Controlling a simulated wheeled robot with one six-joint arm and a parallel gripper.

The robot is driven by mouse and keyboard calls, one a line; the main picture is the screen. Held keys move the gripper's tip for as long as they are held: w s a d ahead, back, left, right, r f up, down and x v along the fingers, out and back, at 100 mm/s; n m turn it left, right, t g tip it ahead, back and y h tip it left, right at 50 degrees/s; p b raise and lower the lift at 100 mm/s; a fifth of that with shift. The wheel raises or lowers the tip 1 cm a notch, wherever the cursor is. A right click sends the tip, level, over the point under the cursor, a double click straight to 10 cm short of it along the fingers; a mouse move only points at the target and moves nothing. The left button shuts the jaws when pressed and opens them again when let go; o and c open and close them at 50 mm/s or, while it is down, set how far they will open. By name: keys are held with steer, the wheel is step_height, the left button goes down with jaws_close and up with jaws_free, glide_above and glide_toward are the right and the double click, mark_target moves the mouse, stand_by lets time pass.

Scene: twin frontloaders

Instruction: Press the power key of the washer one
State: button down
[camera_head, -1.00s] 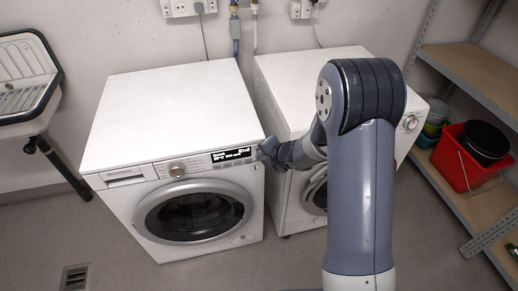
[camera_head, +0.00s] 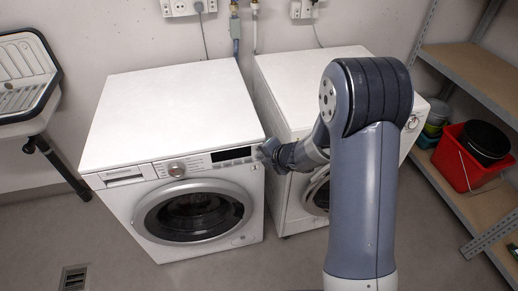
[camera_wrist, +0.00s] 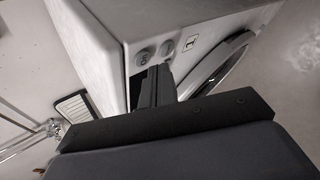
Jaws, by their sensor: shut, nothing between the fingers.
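The left front-loader (camera_head: 165,110) is white, with a round dial, a dark display (camera_head: 231,154) and a small label below the panel's right end. The label also shows in the wrist view (camera_wrist: 190,43). My gripper (camera_head: 267,151) is shut and empty at the right end of this panel. In the wrist view its fingers (camera_wrist: 158,75) point at the panel, close to two round keys: one at the left (camera_wrist: 142,57), one at the right (camera_wrist: 167,47). The key markings are too small to read surely, and I cannot tell whether the fingertips touch.
A second white front-loader (camera_head: 290,75) stands close at the right, partly behind my arm. Shelves (camera_head: 475,75) with a red bucket (camera_head: 460,160) are at the far right. A sink (camera_head: 25,80) is at the left. The floor in front is clear.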

steer(key=shift+s+d+b, duration=0.3)
steer(key=shift+s+b, duration=0.2)
steer(key=shift+s, duration=0.45)
steer(key=shift+s+d+b, duration=0.25)
steer(key=shift+s+b, duration=0.25)
steer(key=shift+s, duration=0.45)
steer(key=shift+s+d+b, duration=0.3)
steer(key=shift+s+b, duration=0.2)
steer(key=shift+s, duration=0.45)
steer(key=shift+s, duration=0.15)
steer(key=shift+s+d, duration=0.1)
steer(key=shift+s, duration=0.25)
steer(key=s+d+b, duration=0.3)
steer(key=s, duration=0.7)
steer(key=shift+s, duration=0.3)
stand_by(1.9)
stand_by(0.5)
steer(key=shift+w+a, duration=0.15)
steer(key=shift+w, duration=0.45)
steer(key=shift+w+a, duration=0.15)
steer(key=shift+w, duration=0.45)
